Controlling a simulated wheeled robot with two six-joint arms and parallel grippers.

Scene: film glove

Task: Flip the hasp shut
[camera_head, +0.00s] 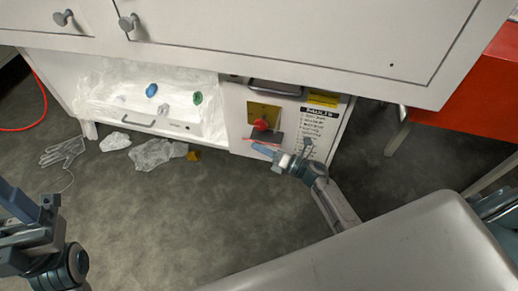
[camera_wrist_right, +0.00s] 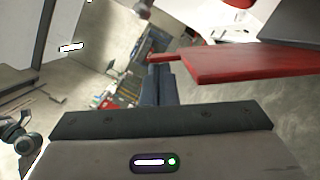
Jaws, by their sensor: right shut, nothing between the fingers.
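On the lower cabinet's right panel, a yellow plate (camera_head: 257,112) carries a red knob (camera_head: 261,125) with a dark plate (camera_head: 276,137) below it. A thin red strip shows along the dark plate's lower side; it looks like the hasp's edge. My right gripper (camera_head: 261,149) is shut and empty, just below the strip; contact is unclear. My left gripper (camera_head: 22,205) is far left, away from the cabinet; its opening is unclear.
An open bay (camera_head: 150,100) with plastic film and small blue and green items is left of the panel. A label (camera_head: 315,120) is on its right. A glove (camera_head: 64,151) and crumpled film (camera_head: 155,153) lie on the floor. White drawers (camera_head: 290,35) overhang above.

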